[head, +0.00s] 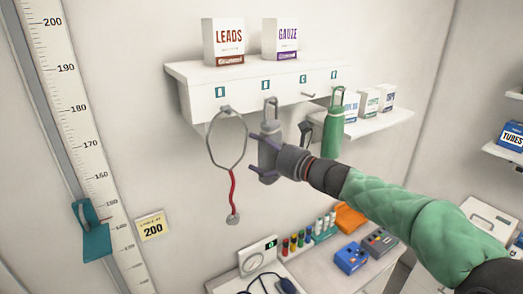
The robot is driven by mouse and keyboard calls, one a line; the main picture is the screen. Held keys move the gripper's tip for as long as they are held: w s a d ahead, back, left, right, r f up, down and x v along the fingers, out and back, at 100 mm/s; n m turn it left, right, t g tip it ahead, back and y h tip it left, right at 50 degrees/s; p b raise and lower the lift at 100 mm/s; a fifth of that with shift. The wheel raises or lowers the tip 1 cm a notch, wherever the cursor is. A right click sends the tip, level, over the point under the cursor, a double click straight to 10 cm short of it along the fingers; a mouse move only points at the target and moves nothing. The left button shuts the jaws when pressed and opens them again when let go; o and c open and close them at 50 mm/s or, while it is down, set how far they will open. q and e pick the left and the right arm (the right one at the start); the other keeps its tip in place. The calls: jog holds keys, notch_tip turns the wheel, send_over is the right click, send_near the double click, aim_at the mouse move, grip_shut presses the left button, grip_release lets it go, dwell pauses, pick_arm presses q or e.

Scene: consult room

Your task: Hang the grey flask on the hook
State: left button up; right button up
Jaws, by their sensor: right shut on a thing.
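The grey flask (268,152) is upright in front of the white hook rail (200,97), its loop (270,104) at the top overlapping the rail below the second label. I cannot tell whether the loop is around a hook or only in front of it. My right gripper (256,155) is shut on the flask's body from the right, its purple fingers around it. A bare hook (309,94) sticks out under the third label. A stethoscope (232,185) hangs on the first hook and a green flask (333,132) at the fourth. My left gripper is out of view.
Boxes marked LEADS (223,42) and GAUZE (280,40) stand on the rail's top. A shelf with small boxes (370,103) is to the right. Below, a counter holds several colored tubes, a blue box (352,258) and an orange item (350,219).

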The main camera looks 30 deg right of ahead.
jog(key=o, duration=1)
